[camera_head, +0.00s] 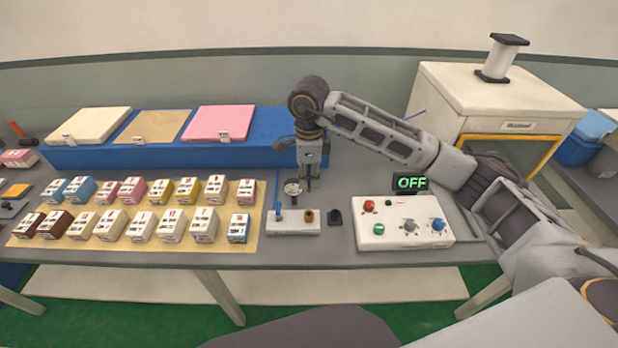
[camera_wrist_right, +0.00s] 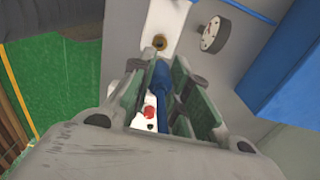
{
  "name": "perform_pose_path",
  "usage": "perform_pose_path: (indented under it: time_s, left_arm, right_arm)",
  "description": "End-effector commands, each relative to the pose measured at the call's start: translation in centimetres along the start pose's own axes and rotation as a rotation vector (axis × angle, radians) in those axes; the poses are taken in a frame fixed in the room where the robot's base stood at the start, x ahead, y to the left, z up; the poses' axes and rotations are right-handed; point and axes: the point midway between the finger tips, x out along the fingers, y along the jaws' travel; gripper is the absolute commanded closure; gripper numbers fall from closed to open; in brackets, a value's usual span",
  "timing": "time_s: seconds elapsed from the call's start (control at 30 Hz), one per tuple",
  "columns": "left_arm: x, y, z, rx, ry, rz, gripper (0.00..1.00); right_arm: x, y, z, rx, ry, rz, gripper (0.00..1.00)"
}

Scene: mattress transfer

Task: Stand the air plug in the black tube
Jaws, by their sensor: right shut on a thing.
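My right gripper (camera_head: 308,181) points down over the table, above and behind the white valve block (camera_head: 292,228). In the wrist view, the gripper (camera_wrist_right: 158,68) is shut on a dark blue piece, the air plug (camera_wrist_right: 161,78), held between its green-grey fingers. The plug's lower end is hidden, and in the head view it cannot be made out. A small black piece (camera_head: 334,217), which seems to be the black tube, stands on the table right of the block. The block's brass port (camera_head: 309,217) shows in the wrist view (camera_wrist_right: 159,42) too. My left gripper is out of view.
A round gauge (camera_head: 292,188) stands behind the block, with a blue hose beside it. A white control box (camera_head: 405,235) with knobs and an OFF display (camera_head: 411,183) is at the right. Several small boxes fill the mat (camera_head: 130,246) at the left.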

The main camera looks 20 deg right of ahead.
Motion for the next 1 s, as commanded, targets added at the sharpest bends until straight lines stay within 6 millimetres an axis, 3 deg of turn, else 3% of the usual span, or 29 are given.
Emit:
perform_pose_path:
  time_s: [0.6,1.0]
  left_arm:
    - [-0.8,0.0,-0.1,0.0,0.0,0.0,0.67]
    - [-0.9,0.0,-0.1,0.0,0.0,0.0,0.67]
  right_arm:
    - [-1.9,0.0,0.0,0.0,-0.001,0.0,1.0]
    - [-2.1,0.0,0.0,0.0,0.0,0.0,1.0]
